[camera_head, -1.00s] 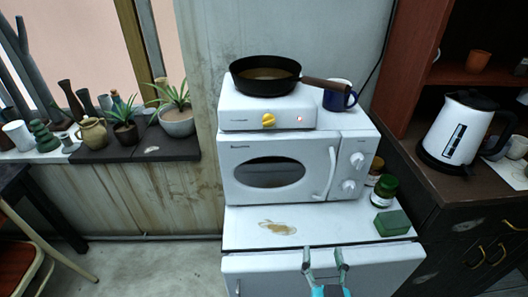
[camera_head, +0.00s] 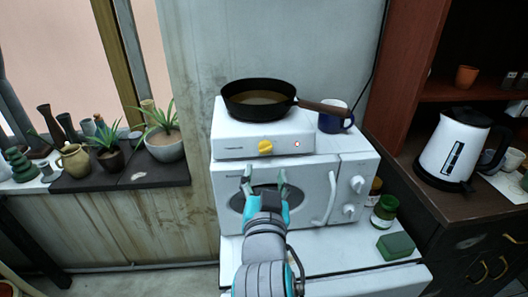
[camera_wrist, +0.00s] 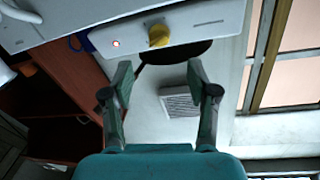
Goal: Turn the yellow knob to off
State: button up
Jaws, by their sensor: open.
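The yellow knob (camera_head: 265,146) is on the front of a white hot plate (camera_head: 235,143), which stands on a white microwave (camera_head: 225,190). A small red light (camera_head: 297,142) glows to the right of the knob. The knob also shows in the wrist view (camera_wrist: 159,36), where the picture is upside down. My gripper (camera_head: 264,178) is open and empty, in front of the microwave door and below the knob, apart from it. In the wrist view its two fingers (camera_wrist: 159,82) stand wide apart, with the knob beyond them.
A black pan (camera_head: 256,112) sits on the hot plate, its handle pointing right. A blue mug (camera_head: 335,122) stands beside it. Jars (camera_head: 384,211) and a green block (camera_head: 396,245) are right of the microwave. A kettle (camera_head: 452,148) stands farther right, potted plants (camera_head: 165,145) left.

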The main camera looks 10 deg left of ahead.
aim_at(265, 152)
jog(key=w, duration=0.3)
jog(key=w+a, duration=0.1)
jog(key=w, duration=0.4)
jog(key=shift+w+a, duration=0.15)
jog(key=shift+w, duration=0.25)
grip_shut()
